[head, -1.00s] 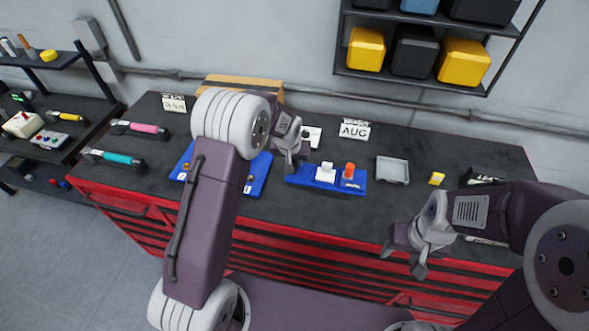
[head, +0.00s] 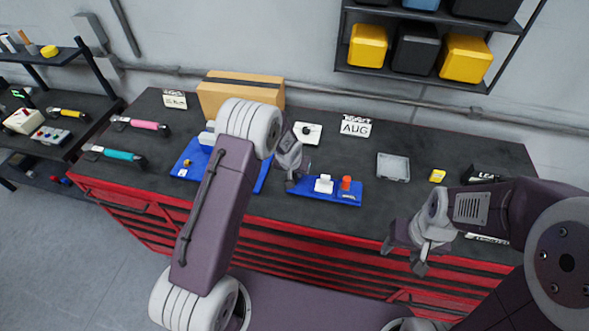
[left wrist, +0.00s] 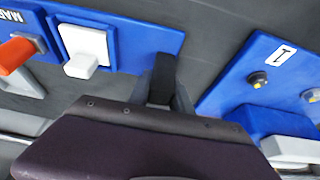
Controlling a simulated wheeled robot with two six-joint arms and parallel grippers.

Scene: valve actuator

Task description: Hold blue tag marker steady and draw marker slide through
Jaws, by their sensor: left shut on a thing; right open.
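The blue tag marker (head: 330,196) is a flat blue base with a white slide block (head: 324,184) and an orange knob (head: 346,183) on top. It is at the front middle of the bench; I cannot tell whether it is lifted. My left gripper (head: 291,182) is shut on its left end. The left wrist view shows the marker (left wrist: 130,30) with its white block (left wrist: 85,47), orange knob (left wrist: 18,55) and partly cut-off lettering; the gripper (left wrist: 165,80) is at its end. My right gripper (head: 404,260) is open and empty, in front of the bench, away from the marker.
A larger blue panel (head: 187,171) is left of the marker, partly behind my left arm. A cardboard box (head: 240,90), white card (head: 307,132), AUG sign (head: 355,127), grey tray (head: 393,167) and yellow block (head: 437,176) stand around.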

